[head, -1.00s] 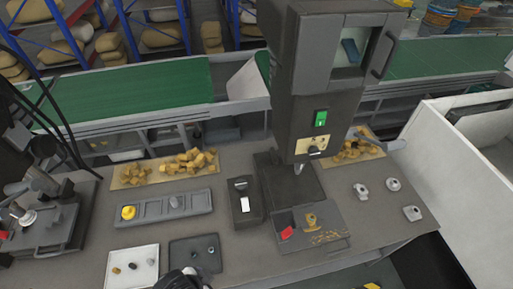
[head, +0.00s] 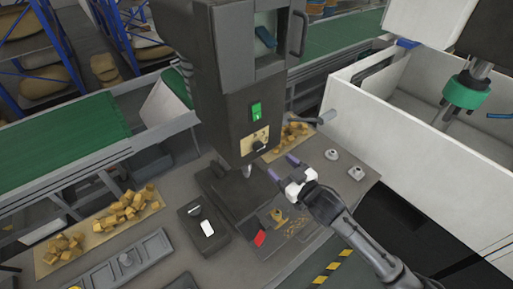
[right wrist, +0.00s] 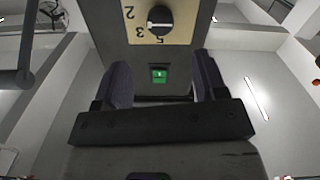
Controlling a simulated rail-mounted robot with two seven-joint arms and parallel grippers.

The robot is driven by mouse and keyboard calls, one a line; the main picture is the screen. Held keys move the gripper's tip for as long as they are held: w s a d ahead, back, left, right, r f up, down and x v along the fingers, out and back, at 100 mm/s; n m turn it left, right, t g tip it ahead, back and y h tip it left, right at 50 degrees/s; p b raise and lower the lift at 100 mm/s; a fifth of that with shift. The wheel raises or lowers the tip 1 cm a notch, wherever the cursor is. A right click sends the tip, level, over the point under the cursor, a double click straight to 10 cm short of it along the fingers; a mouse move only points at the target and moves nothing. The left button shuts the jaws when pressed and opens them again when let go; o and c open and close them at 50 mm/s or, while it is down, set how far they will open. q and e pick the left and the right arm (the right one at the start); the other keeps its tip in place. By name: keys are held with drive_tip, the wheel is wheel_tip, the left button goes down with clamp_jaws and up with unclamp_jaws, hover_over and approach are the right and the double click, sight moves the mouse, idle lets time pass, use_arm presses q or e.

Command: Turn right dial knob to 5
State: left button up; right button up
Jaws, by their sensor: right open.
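The dial knob (head: 260,145) is black and sits on a tan plate on the front of the dark press-like machine (head: 237,100), below a green switch (head: 256,111). In the right wrist view, which shows it upside down, the knob (right wrist: 160,20) has a white mark, and digits such as 2 and 3 show on the tan plate (right wrist: 141,12). My right gripper (head: 282,166) is open and empty, its purple fingertips in front of the machine, below and right of the knob and apart from it. My left gripper is out of view.
A small box with a white rocker (head: 208,228) stands left of the machine base. Grey metal parts (head: 355,173) lie on the bench at right. A white-walled tank (head: 400,135) stands further right. Wood chunks lie on a tray (head: 45,262) at left.

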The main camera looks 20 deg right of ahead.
sight(261, 148)
drive_tip(key=p+x, duration=0.1)
drive_tip(key=x, duration=0.9)
drive_tip(key=shift+s+a, duration=0.1)
drive_tip(key=c, duration=0.9)
